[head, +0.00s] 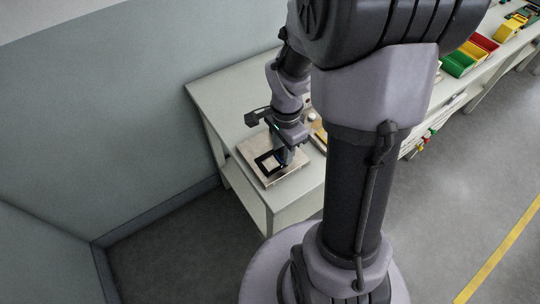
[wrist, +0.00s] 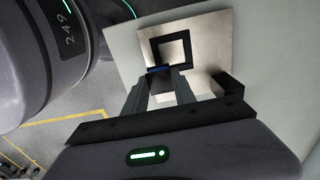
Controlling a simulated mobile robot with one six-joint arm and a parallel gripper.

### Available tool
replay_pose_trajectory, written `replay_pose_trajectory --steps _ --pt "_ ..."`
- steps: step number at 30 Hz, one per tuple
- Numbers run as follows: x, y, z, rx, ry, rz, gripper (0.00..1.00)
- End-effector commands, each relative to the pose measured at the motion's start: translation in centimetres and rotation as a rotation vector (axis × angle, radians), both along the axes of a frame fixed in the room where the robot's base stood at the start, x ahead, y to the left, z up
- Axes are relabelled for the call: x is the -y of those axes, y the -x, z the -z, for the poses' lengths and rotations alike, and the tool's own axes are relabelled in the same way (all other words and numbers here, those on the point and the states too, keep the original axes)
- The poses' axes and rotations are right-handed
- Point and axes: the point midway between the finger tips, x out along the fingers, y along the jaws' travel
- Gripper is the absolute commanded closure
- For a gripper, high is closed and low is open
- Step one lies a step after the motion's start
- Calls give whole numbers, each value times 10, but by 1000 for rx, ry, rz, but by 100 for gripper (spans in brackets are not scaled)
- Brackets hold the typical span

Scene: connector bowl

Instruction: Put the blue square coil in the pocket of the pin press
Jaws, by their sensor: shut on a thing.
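The pin press shows as a pale metal plate (head: 258,147) on the near end of the bench, with a black square frame (head: 262,161) on top. In the wrist view the plate (wrist: 209,38) and the black frame (wrist: 170,36) around its pocket lie just beyond my fingertips. My gripper (head: 282,160) is over the plate, at the right side of the frame. In the wrist view my gripper (wrist: 161,75) is shut on the blue square coil (wrist: 157,69). Only a thin blue strip of the coil shows; the fingers hide the rest. I cannot tell whether it touches the frame.
A black block (wrist: 230,84) stands at the plate's right side in the wrist view. A tan tray (head: 319,133) lies beside the press, partly behind my arm. Green (head: 458,64), red (head: 484,42) and yellow (head: 507,30) bins stand farther along the bench. A wall is at the left.

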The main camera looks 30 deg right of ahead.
Motion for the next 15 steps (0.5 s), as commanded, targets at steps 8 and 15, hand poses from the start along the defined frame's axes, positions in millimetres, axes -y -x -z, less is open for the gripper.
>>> replay_pose_trajectory --steps 8,15 --pt "-21 -29 8 -1 0 -2 100" --pt "-20 -28 39 0 0 1 100"
